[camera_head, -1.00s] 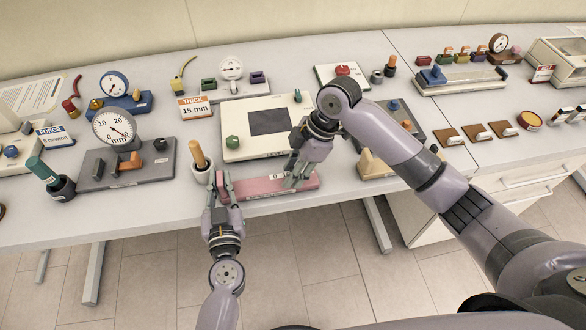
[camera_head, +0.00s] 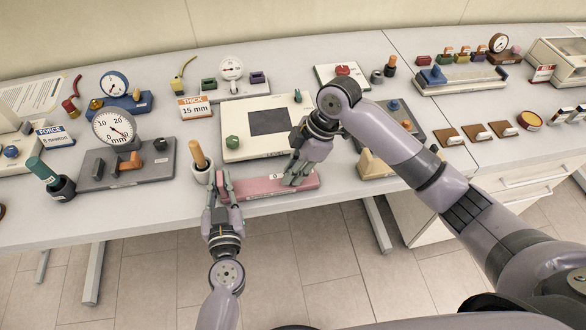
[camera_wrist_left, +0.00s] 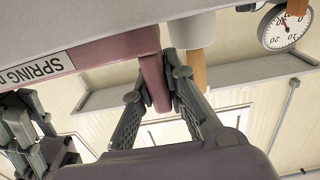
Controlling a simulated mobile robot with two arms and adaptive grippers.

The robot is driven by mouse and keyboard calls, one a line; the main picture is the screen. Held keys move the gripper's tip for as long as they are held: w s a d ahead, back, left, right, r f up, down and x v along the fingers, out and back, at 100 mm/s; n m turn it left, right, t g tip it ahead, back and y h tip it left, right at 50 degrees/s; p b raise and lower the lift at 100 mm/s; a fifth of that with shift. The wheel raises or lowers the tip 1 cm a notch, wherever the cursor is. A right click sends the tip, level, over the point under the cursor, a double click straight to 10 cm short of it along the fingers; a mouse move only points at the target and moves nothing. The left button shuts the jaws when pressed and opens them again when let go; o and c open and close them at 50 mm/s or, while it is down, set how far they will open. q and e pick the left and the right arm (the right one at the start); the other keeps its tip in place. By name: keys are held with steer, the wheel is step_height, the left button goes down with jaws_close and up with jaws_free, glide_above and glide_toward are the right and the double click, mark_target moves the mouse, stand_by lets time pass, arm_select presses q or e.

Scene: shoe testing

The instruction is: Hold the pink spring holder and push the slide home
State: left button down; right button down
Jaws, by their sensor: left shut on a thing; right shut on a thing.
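The pink spring holder (camera_head: 262,186) lies flat along the front edge of the table. In the left wrist view its pink side (camera_wrist_left: 100,48) shows with a white label reading "SPRING". My left gripper (camera_head: 222,184) is at its left end; in the left wrist view the fingers (camera_wrist_left: 160,85) are shut on a pink upright part at that end. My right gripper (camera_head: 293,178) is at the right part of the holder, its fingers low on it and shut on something. The slide itself is hidden behind my right fingers.
A cream board (camera_head: 240,150) with a dark square lies just behind the holder. A grey plate with a dial gauge (camera_head: 115,127) is at the left. The table's front edge is close.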

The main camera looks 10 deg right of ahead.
steer(key=a, duration=0.4)
steer(key=shift+a, duration=0.4)
arm_select(q)
steer(key=shift+d, duration=0.1)
arm_select(e)
steer(key=shift+d, duration=0.1)
arm_select(q)
steer(key=shift+d, duration=0.1)
arm_select(e)
steer(key=c, duration=1.8)
jaws_free()
steer(key=shift+c, duration=0.2)
steer(key=o, duration=0.4)
steer(key=shift+c, duration=0.2)
arm_select(q)
steer(key=shift+a, duration=0.2)
arm_select(e)
steer(key=shift+d, duration=0.1)
steer(key=v, duration=1.2)
